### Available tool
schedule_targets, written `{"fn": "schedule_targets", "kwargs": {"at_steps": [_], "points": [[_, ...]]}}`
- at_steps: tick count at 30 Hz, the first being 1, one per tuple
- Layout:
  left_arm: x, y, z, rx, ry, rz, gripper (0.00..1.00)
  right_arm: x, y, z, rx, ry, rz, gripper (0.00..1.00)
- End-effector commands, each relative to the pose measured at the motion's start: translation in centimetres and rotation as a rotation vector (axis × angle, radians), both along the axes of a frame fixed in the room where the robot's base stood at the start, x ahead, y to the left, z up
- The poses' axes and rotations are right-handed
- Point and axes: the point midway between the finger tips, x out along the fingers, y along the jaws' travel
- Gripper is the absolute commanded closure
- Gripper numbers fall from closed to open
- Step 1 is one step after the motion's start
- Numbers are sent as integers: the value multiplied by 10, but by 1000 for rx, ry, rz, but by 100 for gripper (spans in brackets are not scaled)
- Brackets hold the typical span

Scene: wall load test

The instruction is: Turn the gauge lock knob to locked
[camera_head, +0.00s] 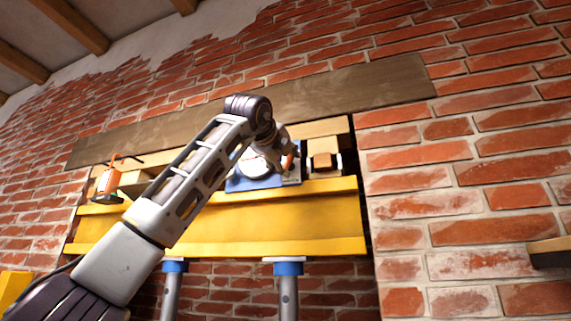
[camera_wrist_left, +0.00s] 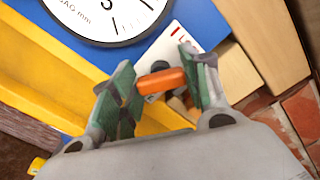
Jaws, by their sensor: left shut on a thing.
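The gauge is a white round dial (camera_head: 254,167) on a blue plate (camera_head: 238,184); in the left wrist view its dial (camera_wrist_left: 112,14) shows at the top left. The lock knob has an orange bar-shaped handle (camera_wrist_left: 160,82), seen next to the dial on a white label plate (camera_wrist_left: 184,42). My left gripper (camera_wrist_left: 157,72) is shut on the orange handle, one green-padded finger at each end of it. In the head view this gripper (camera_head: 289,154) is at the dial's right, partly hidden by its own wrist. The label's lettering is mostly hidden. My right gripper is not in view.
A yellow beam (camera_head: 300,222) runs below the gauge on blue-topped posts (camera_head: 288,268). A dark wooden board (camera_head: 330,100) spans above. Wooden blocks (camera_head: 325,161) stand close to the right. An orange device (camera_head: 108,180) stands at the left. Brick wall surrounds the opening.

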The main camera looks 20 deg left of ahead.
Motion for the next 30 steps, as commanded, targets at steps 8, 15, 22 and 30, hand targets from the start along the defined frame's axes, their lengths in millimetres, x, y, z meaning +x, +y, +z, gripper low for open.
{"fn": "schedule_targets", "kwargs": {"at_steps": [8,15,22,30], "points": [[0,0,-3,-235,9,-1,78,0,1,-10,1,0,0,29],[0,0,-3,-411,15,-1,78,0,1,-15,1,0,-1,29],[0,0,-4,-516,20,0,78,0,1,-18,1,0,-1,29],[1,0,-4,-557,22,1,78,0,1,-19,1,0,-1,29]]}}
